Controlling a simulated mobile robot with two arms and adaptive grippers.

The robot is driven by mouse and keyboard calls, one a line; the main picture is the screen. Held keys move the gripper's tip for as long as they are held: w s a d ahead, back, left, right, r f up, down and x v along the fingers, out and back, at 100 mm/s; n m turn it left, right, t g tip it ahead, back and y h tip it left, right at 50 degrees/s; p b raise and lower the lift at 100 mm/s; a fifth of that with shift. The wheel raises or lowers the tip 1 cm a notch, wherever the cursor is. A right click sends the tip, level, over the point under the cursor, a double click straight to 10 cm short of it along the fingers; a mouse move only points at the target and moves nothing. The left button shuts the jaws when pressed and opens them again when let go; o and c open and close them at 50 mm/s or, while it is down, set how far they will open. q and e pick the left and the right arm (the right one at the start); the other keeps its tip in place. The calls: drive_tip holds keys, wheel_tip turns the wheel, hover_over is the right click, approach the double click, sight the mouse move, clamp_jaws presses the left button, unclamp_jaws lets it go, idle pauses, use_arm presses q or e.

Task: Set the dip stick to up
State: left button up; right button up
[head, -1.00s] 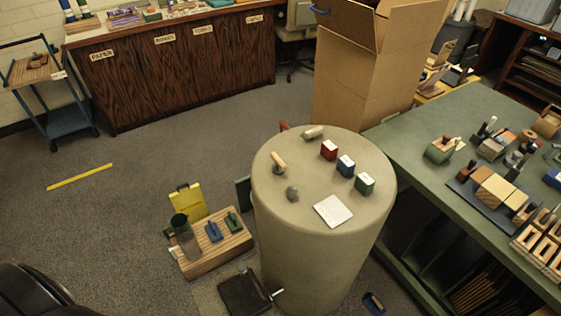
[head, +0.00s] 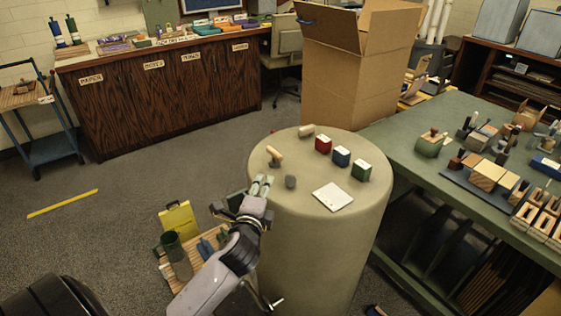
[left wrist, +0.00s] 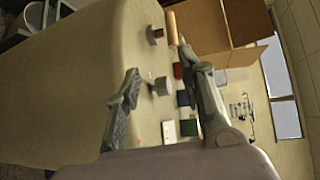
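A short tan wooden stick (head: 273,156) stands tilted on a small dark mount on top of the round pedestal (head: 320,235), leaning to the upper left in the head view. It looks like the dip stick, but no label on it can be read. It also shows in the left wrist view (left wrist: 155,34). A grey knob (head: 290,181) stands near it and shows beyond my fingers in the left wrist view (left wrist: 160,86). My left gripper (head: 262,181) is at the pedestal's left edge, its fingers apart and empty in the left wrist view (left wrist: 159,62). My right gripper is out of view.
Another tan wooden cylinder (head: 306,131), a red block (head: 323,144), a blue block (head: 341,156), a green block (head: 361,170) and a white card (head: 332,196) share the pedestal top. A cardboard box (head: 345,85) stands behind; a green table (head: 400,130) stands to the right.

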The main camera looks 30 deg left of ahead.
sight(274, 156)
use_arm(q)
drive_tip(key=shift+m, duration=0.3)
drive_tip(key=x, duration=0.5)
drive_tip(key=r+x, duration=0.1)
drive_tip(key=x, duration=0.5)
drive_tip(key=r+x, duration=0.1)
drive_tip(key=x, duration=0.4)
drive_tip(key=shift+w+a+f, duration=0.1)
drive_tip(key=shift+w+a, duration=0.2)
drive_tip(key=shift+w, duration=0.15)
drive_tip(key=shift+w+a, duration=0.15)
drive_tip(key=shift+w, duration=0.35)
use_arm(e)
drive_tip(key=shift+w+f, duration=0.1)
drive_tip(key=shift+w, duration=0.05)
use_arm(q)
drive_tip(key=shift+c, duration=0.2)
drive_tip(key=shift+f, duration=0.1)
clamp_jaws()
